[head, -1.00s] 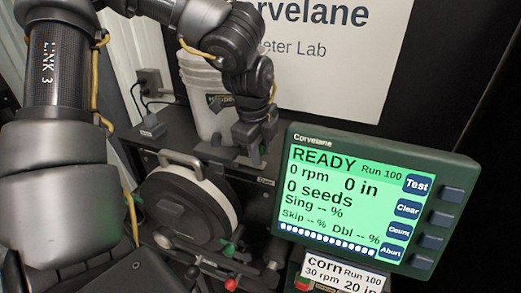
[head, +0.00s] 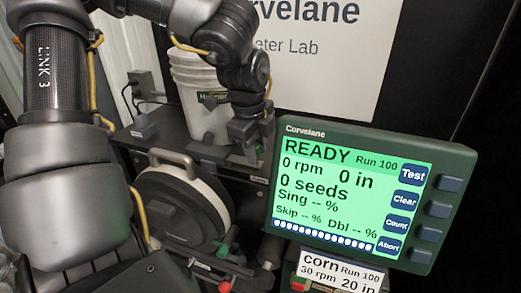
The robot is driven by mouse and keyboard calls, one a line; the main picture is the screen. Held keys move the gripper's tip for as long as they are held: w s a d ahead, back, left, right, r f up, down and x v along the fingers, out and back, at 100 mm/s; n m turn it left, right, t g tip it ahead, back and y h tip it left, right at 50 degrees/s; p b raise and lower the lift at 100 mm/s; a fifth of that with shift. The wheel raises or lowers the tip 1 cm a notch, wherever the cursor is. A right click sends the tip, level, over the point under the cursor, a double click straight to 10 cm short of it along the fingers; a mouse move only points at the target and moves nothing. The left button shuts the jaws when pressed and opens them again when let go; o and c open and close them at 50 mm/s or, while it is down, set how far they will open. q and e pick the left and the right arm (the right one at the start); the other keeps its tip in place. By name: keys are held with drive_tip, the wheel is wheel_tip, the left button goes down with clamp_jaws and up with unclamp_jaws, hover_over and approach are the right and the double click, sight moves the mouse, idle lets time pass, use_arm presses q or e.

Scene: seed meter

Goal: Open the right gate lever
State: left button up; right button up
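The seed meter (head: 172,207) is a round dark housing with a white rim and a grey handle on top, at the lower middle. Below and right of it are a green knob (head: 223,250) and a red knob (head: 224,285); I cannot tell which one belongs to the right gate lever. My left gripper (head: 247,146) points down beside the white bucket, above and right of the meter, apart from both knobs. Its fingers are dark and small, and their gap is unclear. My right gripper is out of view. My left arm covers the left side.
A white bucket (head: 203,105) stands on the dark bench behind the meter. A monitor (head: 365,195) reading READY fills the right, with a corn card (head: 340,272) below it. A white sign (head: 330,55) hangs behind. An outlet with cables is at the back left.

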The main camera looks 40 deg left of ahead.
use_arm(q)
drive_tip(key=o, duration=0.3)
drive_tip(key=shift+d, duration=0.1)
drive_tip(key=shift+s+d+r+b, duration=0.1)
drive_tip(key=shift+s+r+b, duration=0.2)
drive_tip(key=shift+r, duration=1.45)
drive_tip(key=shift+s+d+r+b, duration=0.1)
drive_tip(key=shift+s+r+b, duration=0.25)
drive_tip(key=shift+r, duration=1.45)
drive_tip(key=shift+s+r+b, duration=0.3)
drive_tip(key=shift+r, duration=1.45)
drive_tip(key=shift+d, duration=0.1)
